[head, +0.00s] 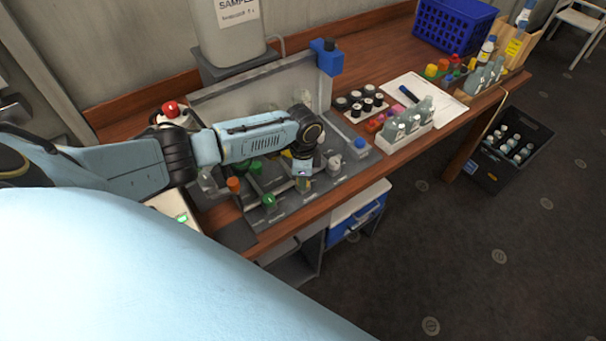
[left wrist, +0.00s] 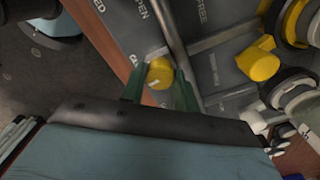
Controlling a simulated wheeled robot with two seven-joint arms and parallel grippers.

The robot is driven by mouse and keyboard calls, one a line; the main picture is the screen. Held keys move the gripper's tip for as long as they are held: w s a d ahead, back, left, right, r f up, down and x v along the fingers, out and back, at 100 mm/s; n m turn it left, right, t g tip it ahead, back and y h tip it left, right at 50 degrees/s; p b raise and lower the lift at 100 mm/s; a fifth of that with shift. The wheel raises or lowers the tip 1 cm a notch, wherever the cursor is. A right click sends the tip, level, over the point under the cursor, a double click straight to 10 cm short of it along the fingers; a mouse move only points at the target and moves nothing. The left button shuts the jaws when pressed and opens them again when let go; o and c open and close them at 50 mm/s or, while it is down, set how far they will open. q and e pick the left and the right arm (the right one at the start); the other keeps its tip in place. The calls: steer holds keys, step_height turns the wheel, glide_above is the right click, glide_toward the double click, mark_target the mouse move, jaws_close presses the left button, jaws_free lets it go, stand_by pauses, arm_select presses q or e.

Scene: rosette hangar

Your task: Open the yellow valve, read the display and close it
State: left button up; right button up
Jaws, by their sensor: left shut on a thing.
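The yellow valve shows in the left wrist view as a rounded yellow handle end (left wrist: 160,73), with a larger yellow part (left wrist: 258,58) to its right. My left gripper (left wrist: 160,88) is shut on the handle end, one dark green finger on each side. The handle end lies over the grey panel (left wrist: 206,68) near its edge, close to partly hidden lettering. In the head view my left gripper (head: 303,172) points down at the front of the valve panel and hides much of the valve. I cannot make out a readable display. My right gripper is not in view.
An orange knob (head: 233,184) and a green knob (head: 268,200) stand left of my gripper. A red button (head: 170,109) is behind my arm. A white bottle rack (head: 398,143), paper (head: 440,103) and a blue crate (head: 452,24) are to the right.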

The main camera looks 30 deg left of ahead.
arm_select(q)
steer(key=shift+m, duration=0.7)
steer(key=o, duration=1)
steer(key=shift+r, duration=0.15)
step_height(320, 180, up, 13)
steer(key=shift+r, duration=0.1)
